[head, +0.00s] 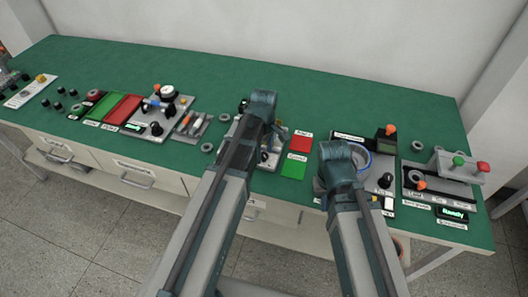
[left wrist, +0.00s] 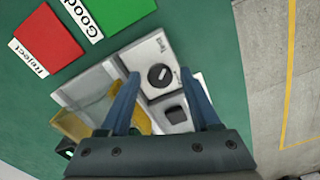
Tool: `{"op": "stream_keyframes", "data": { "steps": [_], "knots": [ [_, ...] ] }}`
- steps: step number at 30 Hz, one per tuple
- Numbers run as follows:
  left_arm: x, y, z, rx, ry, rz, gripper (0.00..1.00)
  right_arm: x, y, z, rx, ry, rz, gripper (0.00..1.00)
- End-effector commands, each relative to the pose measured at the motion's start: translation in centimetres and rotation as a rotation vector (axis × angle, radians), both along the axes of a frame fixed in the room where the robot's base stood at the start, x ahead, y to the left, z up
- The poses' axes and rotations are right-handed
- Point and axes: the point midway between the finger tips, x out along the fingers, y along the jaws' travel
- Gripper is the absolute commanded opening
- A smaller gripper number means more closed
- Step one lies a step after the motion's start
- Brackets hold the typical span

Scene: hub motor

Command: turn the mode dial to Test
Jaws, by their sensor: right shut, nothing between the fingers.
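The mode dial, a round black knob (left wrist: 160,76) with a short white mark, sits on a light grey panel (left wrist: 147,55) in the left wrist view. A small rotated label reading Test (left wrist: 163,45) is on the panel beside it. My left gripper (left wrist: 160,88) is open, its two blue fingers on either side of the dial with gaps; contact is not visible. In the head view my left arm covers the dial and most of its device (head: 269,158). My right gripper (head: 321,186) is shut and empty, mostly hidden by its own arm.
A black square knob (left wrist: 176,114) sits close to the dial, between the fingers. A yellow part (left wrist: 140,122) is by one finger. Red Reject (head: 301,143) and green Good (head: 293,167) pads lie right of the device. The green bench (head: 300,95) is clear behind.

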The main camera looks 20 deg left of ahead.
Motion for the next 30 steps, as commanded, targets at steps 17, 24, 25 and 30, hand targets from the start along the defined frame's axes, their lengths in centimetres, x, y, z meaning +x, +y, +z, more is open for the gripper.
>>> {"op": "stream_keyframes", "data": {
  "steps": [17,24,25,30],
  "knots": [
    [0.0,0.0,1.2,0.0,0.0,-0.001,0.69,0.0,0.0,1.2,0.0,0.0,0.0,0.0],
    [0.0,0.0,4.2,0.0,0.0,-0.001,0.69,0.0,0.0,4.2,0.0,0.0,0.0,0.0],
    [0.0,0.0,4.7,0.0,0.0,-0.001,0.69,0.0,0.0,4.7,0.0,0.0,0.0,0.0],
    [0.0,0.0,7.4,0.0,0.0,-0.001,0.69,0.0,0.0,7.4,0.0,0.0,0.0,0.0]
  ]
}}
